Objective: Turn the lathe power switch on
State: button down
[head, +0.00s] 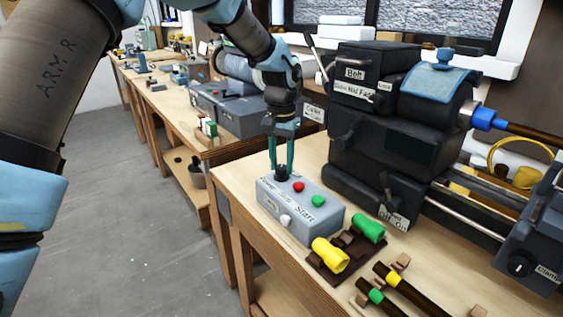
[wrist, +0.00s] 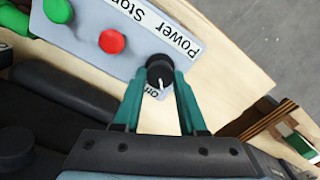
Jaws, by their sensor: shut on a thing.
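The lathe control box (head: 290,220) is a grey box on the bench's front left part. The black rotary power switch (wrist: 160,70) sits at the box's end by the word "Power", with a white pointer line. In the wrist view my gripper (wrist: 160,82) is shut on the knob.
The dark lathe (head: 390,130) stands right behind the box. A yellow piece (head: 330,254) and a green piece (head: 369,228) rest on a brown holder in front. Tool handles (head: 400,290) lie nearer. Grey boxes (head: 235,110) stand on the bench behind. Open floor is at left.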

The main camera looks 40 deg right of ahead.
jog(key=m, duration=0.4)
jog(key=shift+d+r+p, duration=0.1)
jog(key=shift+r+p, duration=0.05)
jog(key=shift+p, duration=0.25)
jog(key=m+p, duration=0.1)
jog(key=m, duration=0.3)
jog(key=shift+m, duration=0.3)
jog(key=m+p, duration=0.1)
jog(key=m, duration=0.3)
jog(key=shift+m, duration=0.3)
jog(key=m+p, duration=0.1)
jog(key=m, duration=0.3)
jog(key=shift+s+p, duration=0.1)
jog(key=shift+p, duration=0.25)
jog(key=shift+m, duration=0.3)
jog(key=shift+c, duration=2.3)
grip_release()
